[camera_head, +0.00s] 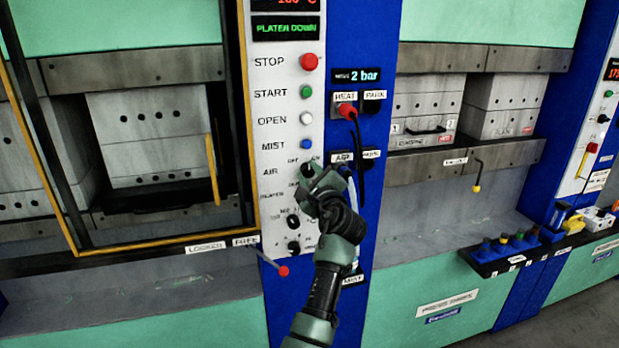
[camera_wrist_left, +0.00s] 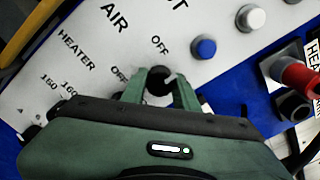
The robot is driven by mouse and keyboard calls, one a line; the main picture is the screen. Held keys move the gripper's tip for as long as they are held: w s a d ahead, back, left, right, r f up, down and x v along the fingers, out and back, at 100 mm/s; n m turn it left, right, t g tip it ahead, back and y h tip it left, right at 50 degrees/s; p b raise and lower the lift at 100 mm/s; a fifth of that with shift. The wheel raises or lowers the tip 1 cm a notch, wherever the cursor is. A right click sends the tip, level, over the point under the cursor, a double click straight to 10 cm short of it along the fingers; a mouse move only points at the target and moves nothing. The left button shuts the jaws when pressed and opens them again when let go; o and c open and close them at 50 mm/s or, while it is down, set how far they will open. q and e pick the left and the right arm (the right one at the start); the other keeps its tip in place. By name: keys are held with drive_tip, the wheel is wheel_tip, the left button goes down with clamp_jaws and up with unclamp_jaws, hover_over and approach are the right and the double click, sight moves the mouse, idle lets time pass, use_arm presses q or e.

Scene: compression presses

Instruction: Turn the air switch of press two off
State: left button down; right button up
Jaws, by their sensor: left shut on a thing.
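The air switch is a small black knob (camera_wrist_left: 159,80) in the left wrist view, below the word OFF and beside the label AIR on the white panel. My left gripper (camera_head: 314,172) is at the AIR row in the head view and covers most of the knob there. In the left wrist view its two green fingers (camera_wrist_left: 160,92) stand on either side of the knob, shut on it. The pointer of the knob is too small and covered to read surely. My right gripper is in neither view.
The white control panel (camera_head: 282,120) has a red STOP button (camera_head: 308,62), a green START button (camera_head: 306,91) and a blue MIST button (camera_head: 306,144) above the gripper. More dark knobs sit below. A red plug with a black cable (camera_head: 346,111) is to the right.

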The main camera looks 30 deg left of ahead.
use_arm(q)
drive_tip(key=n+b, duration=0.2)
drive_tip(key=n, duration=0.2)
drive_tip(key=shift+r+n+b, duration=0.1)
drive_tip(key=shift+n+b, duration=0.35)
drive_tip(key=shift+n, duration=0.45)
drive_tip(key=shift+r, duration=0.1)
drive_tip(key=c, duration=1.1)
unclamp_jaws()
drive_tip(key=shift+w, duration=0.1)
drive_tip(key=shift+o, duration=0.2)
drive_tip(key=shift+w+a+f, duration=0.1)
drive_tip(key=shift+f, duration=0.15)
drive_tip(key=shift+s+d+f, duration=0.1)
drive_tip(key=shift+s+d, duration=0.2)
drive_tip(key=shift+d, duration=0.05)
drive_tip(key=b+v, duration=0.2)
drive_tip(key=v, duration=0.5)
